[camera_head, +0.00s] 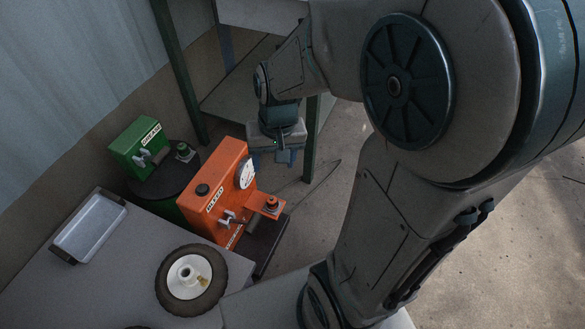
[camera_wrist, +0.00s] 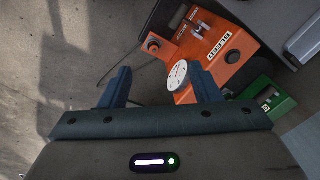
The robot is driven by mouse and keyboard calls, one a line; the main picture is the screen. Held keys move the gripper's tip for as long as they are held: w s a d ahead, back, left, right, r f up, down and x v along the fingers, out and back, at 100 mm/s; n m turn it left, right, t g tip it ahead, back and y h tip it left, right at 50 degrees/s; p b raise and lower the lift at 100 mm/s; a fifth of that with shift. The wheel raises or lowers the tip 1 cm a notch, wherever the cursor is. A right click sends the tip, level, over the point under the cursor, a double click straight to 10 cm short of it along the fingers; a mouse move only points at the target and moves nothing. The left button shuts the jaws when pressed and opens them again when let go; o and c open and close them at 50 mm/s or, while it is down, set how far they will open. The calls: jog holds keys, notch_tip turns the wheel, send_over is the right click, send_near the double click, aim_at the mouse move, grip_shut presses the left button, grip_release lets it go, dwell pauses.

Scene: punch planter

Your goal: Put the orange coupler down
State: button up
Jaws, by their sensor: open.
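My gripper (camera_head: 283,155) is open and empty, in the air beyond the orange machine (camera_head: 222,182). In the wrist view, my gripper's (camera_wrist: 161,84) two blue fingers stand wide apart with nothing held between them. The orange machine (camera_wrist: 222,44) has a white dial and a small shelf. A small dark and orange round piece (camera_head: 271,203) sits on that shelf; it also shows in the wrist view (camera_wrist: 153,45). It is apart from my fingers. I cannot tell whether this piece is the orange coupler; no other loose orange part shows clearly.
A green machine (camera_head: 138,147) stands on a dark round stand at the left. A grey table (camera_head: 133,262) holds a metal tray (camera_head: 90,227) and a wheel (camera_head: 168,287) with a white hub. A dark green post (camera_head: 311,137) is close to my gripper. The right floor is open.

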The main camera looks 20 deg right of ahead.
jog(key=s+d+r+n+h, duration=0.1)
jog(key=s+r+n, duration=0.1)
jog(key=s+r, duration=0.2)
jog(key=s, duration=0.3)
jog(key=shift+d, duration=0.3)
notch_tip(320, 180, up, 33)
jog(key=t+p, duration=0.2)
jog(key=p, duration=2.8)
jog(key=shift+d+r, duration=0.2)
